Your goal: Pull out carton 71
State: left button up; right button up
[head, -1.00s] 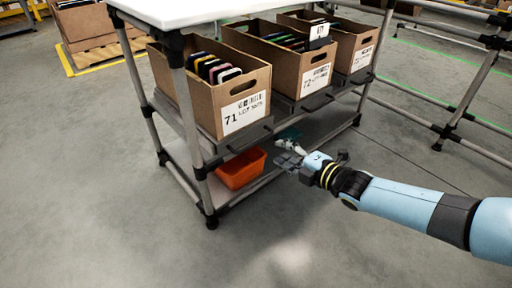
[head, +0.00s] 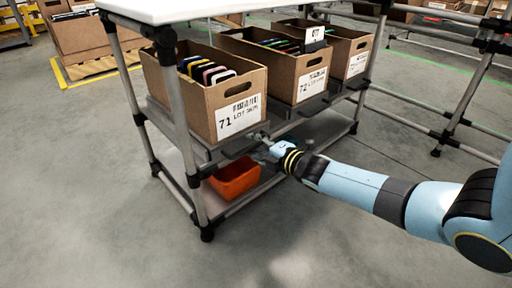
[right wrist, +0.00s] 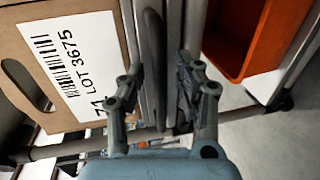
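Carton 71 (head: 213,98) is an open brown box with a white "71" label and a hand hole in its front. It sits tilted forward on the rack's upper shelf, with colourful flat items inside. My right gripper (head: 266,142) is at the shelf's front edge, just below the carton's lower right corner. In the right wrist view the gripper (right wrist: 161,62) is open, with a dark shelf lip (right wrist: 153,70) between its fingers. The carton (right wrist: 22,52) is left of the fingers there; I cannot tell whether they touch the lip. My left gripper is not in view.
Carton 72 (head: 282,68) and another carton (head: 342,48) stand to the right on the same shelf. An orange bin (head: 235,180) sits on the lower shelf. A rack post (head: 183,120) rises in front of carton 71's left side. The floor in front is clear.

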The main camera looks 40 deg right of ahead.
grip_shut()
dwell(0.6)
